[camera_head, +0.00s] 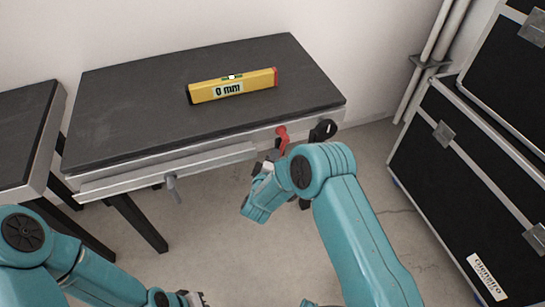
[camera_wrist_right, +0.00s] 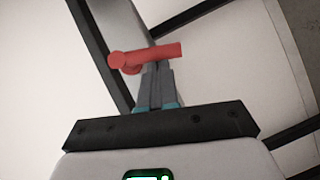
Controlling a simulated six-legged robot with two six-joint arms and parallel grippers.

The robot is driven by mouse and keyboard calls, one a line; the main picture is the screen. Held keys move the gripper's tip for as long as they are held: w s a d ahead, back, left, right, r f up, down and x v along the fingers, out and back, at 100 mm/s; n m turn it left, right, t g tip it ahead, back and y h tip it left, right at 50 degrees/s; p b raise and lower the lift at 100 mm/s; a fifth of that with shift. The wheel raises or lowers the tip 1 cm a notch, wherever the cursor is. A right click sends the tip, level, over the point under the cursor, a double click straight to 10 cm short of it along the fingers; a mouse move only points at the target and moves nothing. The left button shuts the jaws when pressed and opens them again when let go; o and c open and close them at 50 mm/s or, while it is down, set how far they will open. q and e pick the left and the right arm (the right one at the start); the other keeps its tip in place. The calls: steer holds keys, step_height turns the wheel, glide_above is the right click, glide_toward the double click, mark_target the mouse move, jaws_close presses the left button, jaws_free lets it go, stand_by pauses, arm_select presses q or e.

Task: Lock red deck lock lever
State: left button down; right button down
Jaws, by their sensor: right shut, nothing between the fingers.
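The red deck lock lever (camera_head: 282,136) is on the front edge of the dark-topped deck (camera_head: 130,105), near its right end. In the head view it points up. In the right wrist view the red lever (camera_wrist_right: 150,56) lies across the picture just beyond my fingertips. My right gripper (camera_head: 270,158) is close below the lever and partly hidden by my own arm. In the right wrist view its fingers (camera_wrist_right: 157,72) are shut with nothing between them. I cannot tell whether they touch the lever. Only part of my left gripper (camera_head: 195,298) shows at the bottom edge.
A yellow level (camera_head: 232,86) marked "0 mm" lies on the deck. A black round part (camera_head: 323,130) sits right of the red lever. A grey handle (camera_head: 173,190) hangs below the front rail. Black cases (camera_head: 460,180) stand at the right, with open floor between.

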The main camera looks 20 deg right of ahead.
steer(key=d+f+n+t+h+b, duration=0.1)
steer(key=n+b, duration=0.1)
steer(key=b, duration=0.2)
steer(key=shift+d+f, duration=0.15)
steer(key=shift+d, duration=0.05)
stand_by(0.3)
